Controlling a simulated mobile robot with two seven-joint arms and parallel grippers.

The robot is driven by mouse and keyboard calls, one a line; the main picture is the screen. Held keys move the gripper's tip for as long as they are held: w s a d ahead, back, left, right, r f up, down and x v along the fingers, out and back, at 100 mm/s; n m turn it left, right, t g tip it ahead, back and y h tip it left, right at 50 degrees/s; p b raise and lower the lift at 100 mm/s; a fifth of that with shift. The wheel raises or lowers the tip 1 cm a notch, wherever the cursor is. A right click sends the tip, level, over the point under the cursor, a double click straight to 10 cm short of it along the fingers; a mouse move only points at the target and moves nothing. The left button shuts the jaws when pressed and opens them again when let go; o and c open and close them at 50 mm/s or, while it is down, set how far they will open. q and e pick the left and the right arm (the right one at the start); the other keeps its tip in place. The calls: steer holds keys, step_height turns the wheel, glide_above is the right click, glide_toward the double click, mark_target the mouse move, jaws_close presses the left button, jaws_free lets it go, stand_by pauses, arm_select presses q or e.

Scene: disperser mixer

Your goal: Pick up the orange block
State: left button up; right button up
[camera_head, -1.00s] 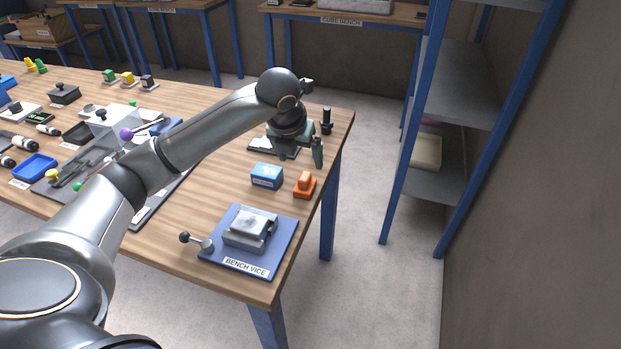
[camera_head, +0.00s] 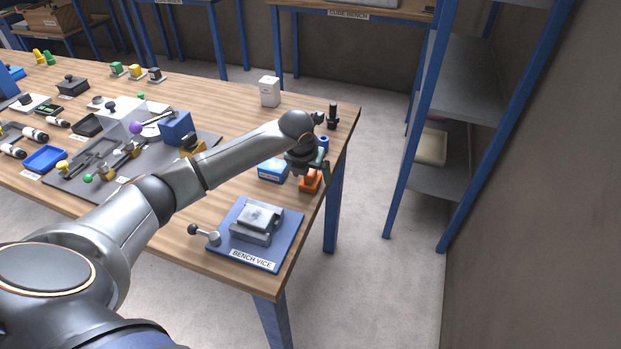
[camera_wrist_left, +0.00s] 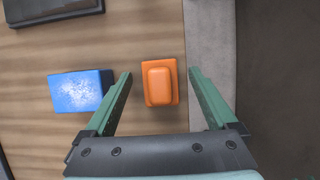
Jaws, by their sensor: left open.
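The orange block (camera_head: 311,182) sits on the wooden table near its right edge, partly hidden behind my left gripper in the head view. In the left wrist view the orange block (camera_wrist_left: 159,82) shows whole, a raised smaller part on a wider base. My left gripper (camera_wrist_left: 158,75) is open, with one green finger on each side of the block. The block looks apart from both fingers, and its height relative to the fingertips is hard to tell. My right gripper is not in view.
A blue box (camera_wrist_left: 81,91) lies just left of the left finger; it also shows in the head view (camera_head: 271,171). The bench vice (camera_head: 258,224) stands nearer on its blue plate. The table's right edge is close beside the block.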

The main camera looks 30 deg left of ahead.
arm_select(q)
jaws_close()
stand_by(0.7)
